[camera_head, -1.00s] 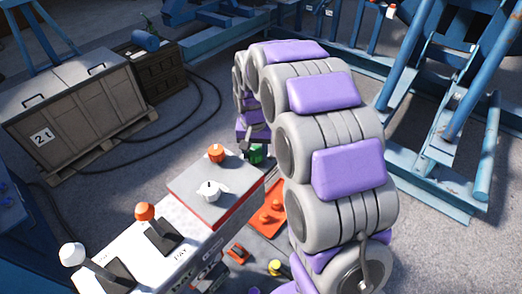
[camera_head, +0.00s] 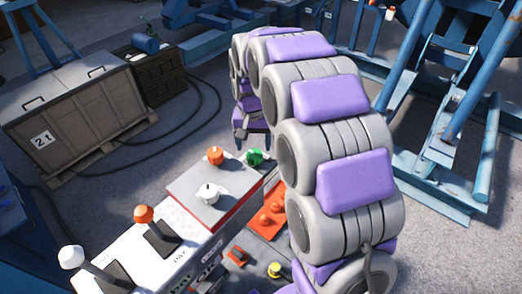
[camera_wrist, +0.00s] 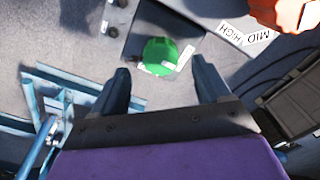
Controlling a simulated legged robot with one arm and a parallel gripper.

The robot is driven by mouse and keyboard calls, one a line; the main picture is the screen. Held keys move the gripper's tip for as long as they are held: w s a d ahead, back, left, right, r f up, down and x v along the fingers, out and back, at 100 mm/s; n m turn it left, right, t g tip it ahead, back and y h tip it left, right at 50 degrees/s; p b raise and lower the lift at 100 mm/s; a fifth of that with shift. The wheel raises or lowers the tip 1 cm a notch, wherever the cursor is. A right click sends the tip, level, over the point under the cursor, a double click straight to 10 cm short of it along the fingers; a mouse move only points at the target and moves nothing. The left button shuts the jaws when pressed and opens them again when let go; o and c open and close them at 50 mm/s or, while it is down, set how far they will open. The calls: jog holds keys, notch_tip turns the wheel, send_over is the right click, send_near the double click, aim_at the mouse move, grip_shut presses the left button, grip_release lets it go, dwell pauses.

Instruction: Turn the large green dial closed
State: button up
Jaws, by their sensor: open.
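The green dial (camera_head: 255,157) sits at the far right edge of the control console (camera_head: 205,200), beside an orange dial (camera_head: 215,155). In the wrist view the green dial (camera_wrist: 160,56) is round with a white mark and lies ahead of my gripper (camera_wrist: 160,83), between the lines of its two fingers and apart from them. My gripper is open with nothing between its fingers. In the head view my arm's end (camera_head: 248,130) hangs above and behind the green dial.
A wooden crate (camera_head: 75,115) stands at left and a blue steel frame (camera_head: 440,150) at right.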

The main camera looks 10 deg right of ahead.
aim_at(256, 154)
notch_tip(256, 154, up, 13)
jog(key=shift+d, duration=0.3)
jog(key=shift+s+f, duration=0.1)
jog(key=shift+f, duration=0.05)
